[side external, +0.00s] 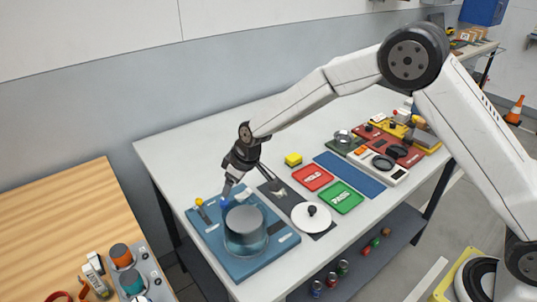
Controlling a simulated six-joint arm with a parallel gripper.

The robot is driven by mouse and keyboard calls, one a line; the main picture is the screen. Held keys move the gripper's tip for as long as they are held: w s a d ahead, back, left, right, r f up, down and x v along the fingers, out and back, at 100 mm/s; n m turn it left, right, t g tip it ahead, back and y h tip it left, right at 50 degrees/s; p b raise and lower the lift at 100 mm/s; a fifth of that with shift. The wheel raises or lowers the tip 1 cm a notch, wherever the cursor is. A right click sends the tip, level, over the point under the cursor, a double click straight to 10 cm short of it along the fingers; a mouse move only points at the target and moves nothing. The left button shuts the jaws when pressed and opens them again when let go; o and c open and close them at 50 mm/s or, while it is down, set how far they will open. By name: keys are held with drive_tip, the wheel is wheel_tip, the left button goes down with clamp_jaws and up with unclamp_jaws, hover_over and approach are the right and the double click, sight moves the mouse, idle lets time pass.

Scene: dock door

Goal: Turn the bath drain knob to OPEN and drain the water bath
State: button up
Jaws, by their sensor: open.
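The water bath (246,237) is a clear round vessel with a grey top, standing on a blue board (246,268) at the near left end of the table. A small blue part (226,203), which may be the drain knob, shows behind the bath. A yellow-tipped part (199,202) stands on the board's left side. My gripper (228,194) is open and points down at the back of the board, close to the blue part. I cannot tell whether it touches it. The knob's marking and the water level are too small to read.
A dark board with a white round lid (311,216) lies right of the bath. A wooden bench (55,225) stands left. The table's back left is clear.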

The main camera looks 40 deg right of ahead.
sight(224, 201)
drive_tip(key=shift+w+d+n+g+y, duration=0.25)
drive_tip(key=shift+n+g+y, duration=0.1)
drive_tip(key=shift+n, duration=0.75)
drive_tip(key=shift+w+d+n+g+y, duration=0.15)
drive_tip(key=shift+d+n+g+y, duration=0.15)
drive_tip(key=shift+n, duration=0.8)
drive_tip(key=shift+a+f, duration=0.1)
drive_tip(key=shift+x, duration=3.8)
drive_tip(key=shift+w, duration=0.1)
clamp_jaws()
